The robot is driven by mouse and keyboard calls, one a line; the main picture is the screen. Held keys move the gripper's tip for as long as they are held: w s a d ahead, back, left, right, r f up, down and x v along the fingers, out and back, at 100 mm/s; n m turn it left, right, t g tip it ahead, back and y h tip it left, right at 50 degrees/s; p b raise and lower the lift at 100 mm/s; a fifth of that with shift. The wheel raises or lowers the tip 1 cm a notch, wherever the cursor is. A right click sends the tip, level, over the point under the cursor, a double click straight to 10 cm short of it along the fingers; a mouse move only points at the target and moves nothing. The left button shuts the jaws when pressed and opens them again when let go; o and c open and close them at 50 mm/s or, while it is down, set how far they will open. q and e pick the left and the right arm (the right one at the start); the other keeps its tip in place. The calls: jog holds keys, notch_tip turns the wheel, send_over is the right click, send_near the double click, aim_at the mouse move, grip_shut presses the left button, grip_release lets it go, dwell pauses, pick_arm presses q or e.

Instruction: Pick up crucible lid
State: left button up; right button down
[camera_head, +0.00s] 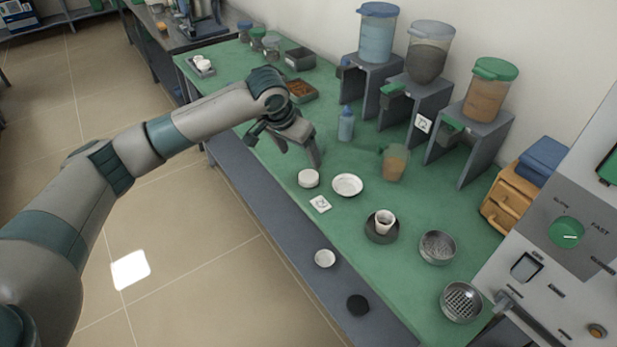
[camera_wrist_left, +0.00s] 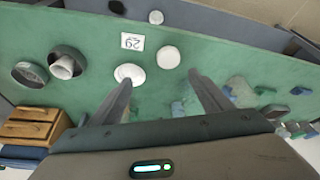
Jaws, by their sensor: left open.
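A small white disc (camera_head: 325,258) lies on the grey front strip of the bench; it also shows in the left wrist view (camera_wrist_left: 155,17). A thicker white round piece (camera_head: 308,178) lies on the green top, also in the left wrist view (camera_wrist_left: 168,57). I cannot tell for sure which of them is the crucible lid. A white crucible (camera_head: 383,222) stands in a dark round holder (camera_head: 380,237). My left gripper (camera_head: 300,155) is open and empty above the green top, just behind the thicker white piece, its fingers (camera_wrist_left: 160,80) pointing down. My right gripper is not in view.
A white dish (camera_head: 347,187) and a numbered card (camera_head: 320,204) lie close to the thicker white piece. A blue bottle (camera_head: 346,126) and hopper stands (camera_head: 440,100) stand behind. Metal bowls (camera_head: 438,247) and a black disc (camera_head: 357,305) lie nearer the front.

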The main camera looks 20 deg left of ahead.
pick_arm(q)
jog(key=shift+w+a+r+n, duration=0.15)
jog(key=shift+w+a+r, duration=0.15)
jog(key=shift+a+r, duration=0.2)
jog(key=shift+w+a+r+n, duration=0.15)
jog(key=shift+w+a+r, duration=0.1)
jog(key=shift+a+r, duration=0.2)
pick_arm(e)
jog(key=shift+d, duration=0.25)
pick_arm(q)
jog(key=shift+d, duration=0.1)
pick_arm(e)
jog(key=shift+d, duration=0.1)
pick_arm(q)
jog(key=p, duration=0.3)
send_over(304, 180)
notch_tip(304, 180, down, 11)
jog(key=shift+s+f, duration=0.15)
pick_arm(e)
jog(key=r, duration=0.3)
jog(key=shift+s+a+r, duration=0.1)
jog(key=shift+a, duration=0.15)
